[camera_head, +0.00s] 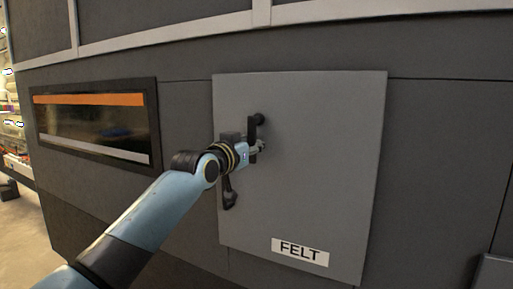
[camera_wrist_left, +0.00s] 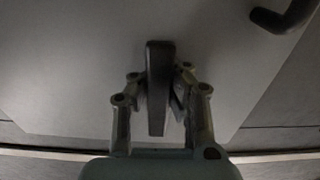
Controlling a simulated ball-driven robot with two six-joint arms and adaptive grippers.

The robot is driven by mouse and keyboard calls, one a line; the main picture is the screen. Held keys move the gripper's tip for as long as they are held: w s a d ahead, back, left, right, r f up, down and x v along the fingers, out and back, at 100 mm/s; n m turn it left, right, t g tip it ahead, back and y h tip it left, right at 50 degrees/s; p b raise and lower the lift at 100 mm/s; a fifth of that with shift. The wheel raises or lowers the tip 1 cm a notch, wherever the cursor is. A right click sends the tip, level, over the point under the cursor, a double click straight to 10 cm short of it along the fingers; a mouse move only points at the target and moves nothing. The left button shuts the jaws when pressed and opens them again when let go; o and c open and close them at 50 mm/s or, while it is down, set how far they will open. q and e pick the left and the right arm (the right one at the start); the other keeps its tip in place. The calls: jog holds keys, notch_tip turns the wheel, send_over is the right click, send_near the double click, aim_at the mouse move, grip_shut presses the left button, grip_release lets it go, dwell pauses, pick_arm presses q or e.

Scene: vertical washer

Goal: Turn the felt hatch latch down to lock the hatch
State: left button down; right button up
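The felt hatch (camera_head: 330,170) is a grey panel with a white FELT label (camera_head: 300,252), lying flush with the dark wall. Its latch (camera_head: 253,130) is a dark bar near the left side, standing roughly upright, with a round pivot at its top. In the left wrist view the latch (camera_wrist_left: 158,85) runs between the two fingers. My left gripper (camera_head: 257,148) is at the bar's lower part; in the left wrist view its fingers (camera_wrist_left: 160,90) close in on both sides of the bar. My right gripper is in no view.
A black curved handle (camera_head: 230,195) is on the hatch's left side, below my gripper; a dark curved handle (camera_wrist_left: 285,18) shows in the left wrist view. A dark window (camera_head: 95,125) with an orange stripe is left of the hatch. The hatch's right side is clear.

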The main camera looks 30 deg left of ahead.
pick_arm(q)
jog(key=shift+f, duration=0.55)
jog(key=c, duration=1.3)
grip_release()
jog(key=shift+s+a+r, duration=0.15)
jog(key=shift+s, duration=0.1)
jog(key=shift+o, duration=0.7)
jog(key=shift+s+r, duration=0.15)
jog(key=shift+r, duration=0.1)
jog(key=shift+s+f, duration=0.1)
jog(key=shift+s, duration=0.2)
jog(key=s, duration=1.1)
jog(key=shift+s+a, duration=0.15)
jog(key=shift+s, duration=0.05)
